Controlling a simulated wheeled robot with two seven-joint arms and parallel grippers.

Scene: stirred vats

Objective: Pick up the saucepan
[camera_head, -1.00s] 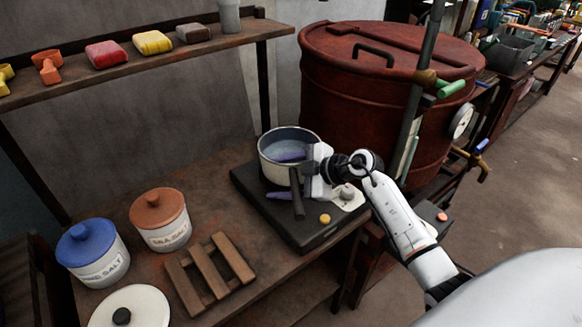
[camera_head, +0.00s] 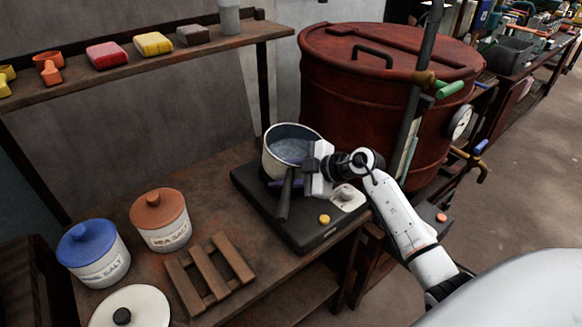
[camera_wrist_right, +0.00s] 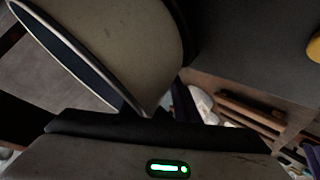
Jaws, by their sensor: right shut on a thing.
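My left gripper is not in view.
A wooden trivet (camera_head: 194,262), a blue-lidded jar (camera_head: 97,262), a brown-lidded jar (camera_head: 162,228) and a white lid (camera_head: 150,303) are on the bench left of the hot plate. A large red vat (camera_head: 350,110) stands close behind. A shelf (camera_head: 140,62) runs above.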

